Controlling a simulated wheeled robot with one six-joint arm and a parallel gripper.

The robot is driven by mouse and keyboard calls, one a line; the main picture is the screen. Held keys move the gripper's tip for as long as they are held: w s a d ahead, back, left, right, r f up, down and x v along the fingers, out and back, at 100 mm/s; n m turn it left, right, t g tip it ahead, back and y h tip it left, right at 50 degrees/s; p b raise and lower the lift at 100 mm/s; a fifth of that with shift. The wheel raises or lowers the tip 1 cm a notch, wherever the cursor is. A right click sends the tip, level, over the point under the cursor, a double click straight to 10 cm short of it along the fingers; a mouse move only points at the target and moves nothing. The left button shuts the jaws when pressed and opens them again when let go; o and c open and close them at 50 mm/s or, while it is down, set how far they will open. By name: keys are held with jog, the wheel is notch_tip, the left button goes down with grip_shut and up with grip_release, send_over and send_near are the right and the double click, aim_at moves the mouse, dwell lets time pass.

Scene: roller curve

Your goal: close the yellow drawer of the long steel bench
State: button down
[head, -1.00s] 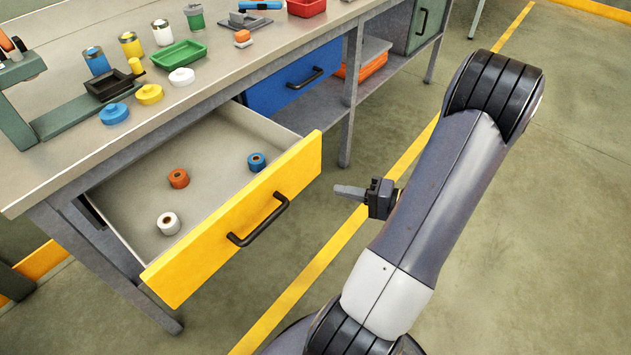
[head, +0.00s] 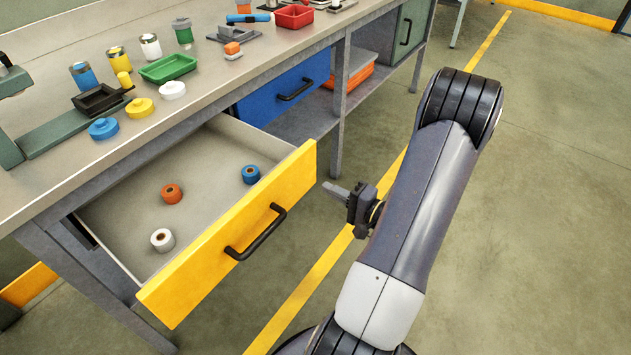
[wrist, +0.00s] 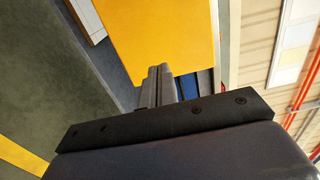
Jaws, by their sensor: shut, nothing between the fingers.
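The yellow drawer (head: 238,232) of the long steel bench (head: 110,172) stands pulled out, its black handle (head: 256,232) on the front. A white roll (head: 162,240), an orange roll (head: 172,193) and a blue roll (head: 250,174) lie inside it. My gripper (head: 328,188) is shut and empty, just to the right of the drawer front's far end. No contact shows in the head view. In the wrist view the shut fingers (wrist: 158,84) point toward the yellow drawer front (wrist: 160,35), which fills the upper middle.
The blue drawer (head: 285,90) beside it is shut. An orange crate (head: 349,75) sits on the lower shelf. Jars, lids and a green tray (head: 168,68) stand on the bench top.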

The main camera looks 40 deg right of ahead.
aim_at(305, 177)
jog(key=shift+x, duration=2.6)
